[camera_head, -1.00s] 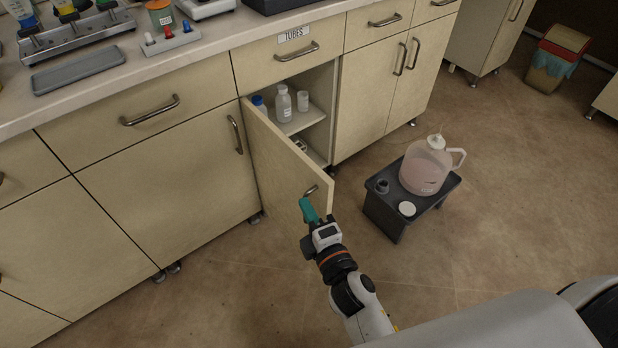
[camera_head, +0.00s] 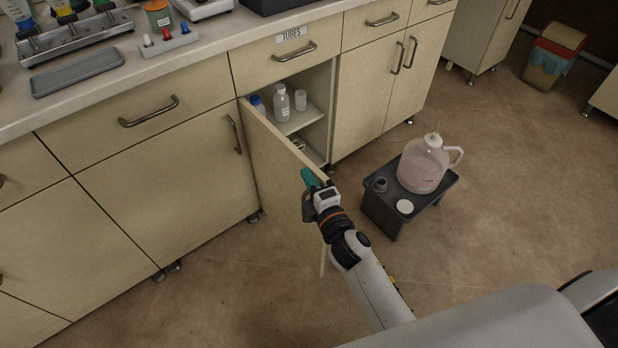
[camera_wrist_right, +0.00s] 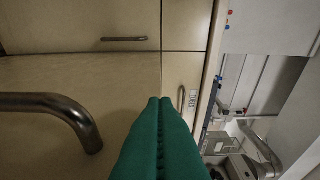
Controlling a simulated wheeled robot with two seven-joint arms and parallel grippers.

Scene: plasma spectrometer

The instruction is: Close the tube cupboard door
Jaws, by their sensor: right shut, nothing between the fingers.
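The tube cupboard door (camera_head: 275,180) stands wide open, swung out from the cabinet below the drawer with the TUBES label (camera_head: 291,33). My right gripper (camera_head: 308,177) overlaps the upper part of the door near its free edge, on the outer-face side. Its teal fingers (camera_wrist_right: 160,140) are shut together and empty. In the right wrist view a metal bar handle (camera_wrist_right: 55,104) is close at the left, apart from the fingers. The door's handle is hidden behind the gripper in the head view. Whether the fingers touch the door I cannot tell. My left gripper is out of view.
Bottles (camera_head: 281,102) and a small white cup (camera_head: 301,100) stand on the shelf inside the open cupboard. A dark low stool (camera_head: 398,222) with a pinkish jug (camera_head: 422,166) stands on the floor right of the door. The floor left of the door is clear.

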